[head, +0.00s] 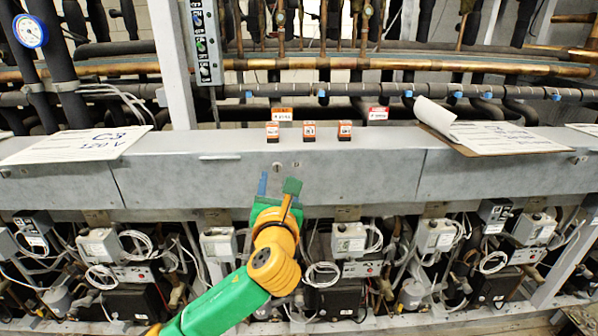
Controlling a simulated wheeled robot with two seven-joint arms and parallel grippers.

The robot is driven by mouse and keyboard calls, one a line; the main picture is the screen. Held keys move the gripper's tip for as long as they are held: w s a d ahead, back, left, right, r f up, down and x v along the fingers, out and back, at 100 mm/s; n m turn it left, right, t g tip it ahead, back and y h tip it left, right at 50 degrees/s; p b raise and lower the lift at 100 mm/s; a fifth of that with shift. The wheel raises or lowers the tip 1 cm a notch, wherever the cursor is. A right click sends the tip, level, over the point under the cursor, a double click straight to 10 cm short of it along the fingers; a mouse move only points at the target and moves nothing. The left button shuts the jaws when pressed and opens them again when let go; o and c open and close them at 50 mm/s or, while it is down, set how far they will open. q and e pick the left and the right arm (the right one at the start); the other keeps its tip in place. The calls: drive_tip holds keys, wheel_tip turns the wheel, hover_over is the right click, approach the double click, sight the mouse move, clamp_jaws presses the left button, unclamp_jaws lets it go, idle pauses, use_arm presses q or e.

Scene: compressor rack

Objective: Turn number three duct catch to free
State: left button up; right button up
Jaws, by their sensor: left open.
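The grey metal duct (375,178) runs across the whole view. Small round catches sit on its front face: one (276,166) near the middle, with a smaller dark round spot (297,163) beside it, and another (574,160) at the far right. Their turned position is too small to read, and I see no readable numbers by them. My left gripper (277,187) reaches up from below in front of the duct. Its two fingers are apart and empty, with their tips just below the middle catch. Whether they touch the duct I cannot tell. My right gripper is not in view.
Small orange-and-white blocks (309,131) stand on the duct's top. Paper sheets (75,143) and a clipboard (505,137) lie on it at left and right. Compressors with grey boxes (348,238) and looped cables fill the space below. Pipes run behind.

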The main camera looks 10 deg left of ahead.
sight(277, 168)
use_arm(q)
drive_tip(key=shift+w+a+r, duration=0.25)
drive_tip(key=shift+w+a, duration=0.7)
drive_tip(key=shift+w+d+f, duration=0.1)
drive_tip(key=shift+w+f, duration=0.05)
drive_tip(key=shift+w, duration=0.35)
drive_tip(key=shift+w+d+f, duration=0.1)
drive_tip(key=shift+w, duration=0.35)
drive_tip(key=shift+w+d, duration=0.15)
drive_tip(key=shift+c, duration=0.3)
drive_tip(key=shift+s+a, duration=0.2)
drive_tip(key=c, duration=0.3)
drive_tip(key=shift+d, duration=0.1)
clamp_jaws()
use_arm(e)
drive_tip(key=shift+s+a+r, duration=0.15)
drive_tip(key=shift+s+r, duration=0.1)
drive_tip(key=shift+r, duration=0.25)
